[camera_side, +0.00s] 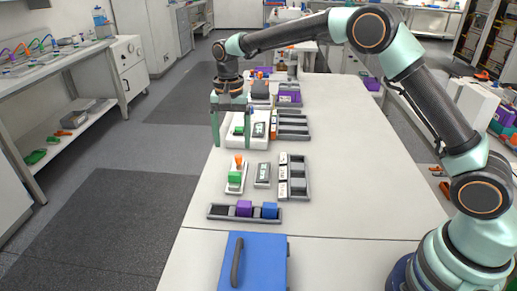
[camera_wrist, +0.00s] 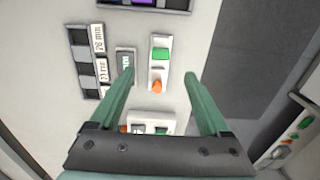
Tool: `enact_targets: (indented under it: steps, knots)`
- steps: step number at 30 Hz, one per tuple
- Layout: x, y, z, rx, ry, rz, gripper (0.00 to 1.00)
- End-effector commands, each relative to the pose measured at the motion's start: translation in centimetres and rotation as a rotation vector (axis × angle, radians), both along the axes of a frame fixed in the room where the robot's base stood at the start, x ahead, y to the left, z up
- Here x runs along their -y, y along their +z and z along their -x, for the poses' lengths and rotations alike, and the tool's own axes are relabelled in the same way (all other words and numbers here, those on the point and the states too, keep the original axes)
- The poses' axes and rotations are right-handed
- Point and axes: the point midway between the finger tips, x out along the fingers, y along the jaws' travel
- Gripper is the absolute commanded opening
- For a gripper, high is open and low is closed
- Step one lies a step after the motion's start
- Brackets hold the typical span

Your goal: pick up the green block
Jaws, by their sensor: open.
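The green block (camera_side: 235,178) sits on a small white holder (camera_side: 232,189) near the table's left edge in the side view. An orange piece (camera_side: 239,160) is on the same holder, just behind the block. In the wrist view the green block (camera_wrist: 160,54) shows at the far end of the white holder, with the orange piece (camera_wrist: 157,87) nearer to me. My gripper (camera_side: 231,140) hangs with its fingers down beyond the holder, over the white device, apart from the block. In the wrist view its fingers (camera_wrist: 158,73) are spread wide, with nothing held between them.
A dark tray (camera_side: 224,212) holds a purple block (camera_side: 244,208) and a blue block (camera_side: 269,210) in front. A grey meter (camera_side: 263,175) and a labelled rack (camera_side: 292,190) stand right of the holder. A blue case (camera_side: 262,262) lies nearer. The table's right side is clear.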

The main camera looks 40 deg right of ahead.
Motion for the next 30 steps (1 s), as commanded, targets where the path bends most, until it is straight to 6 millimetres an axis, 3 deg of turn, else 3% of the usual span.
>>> enact_targets:
  steps: [9, 17, 24, 30]
  knots:
    - [0.0, -5.0, 0.0, -0.003, 0.001, 0.000, 0.80]
    - [0.1, -6.9, -0.1, 0.000, 0.001, 0.000, 0.80]
    - [0.3, -10.3, -0.4, -0.004, 0.002, 0.001, 0.80]
    - [0.3, -11.6, -0.4, 0.000, 0.002, 0.000, 0.80]
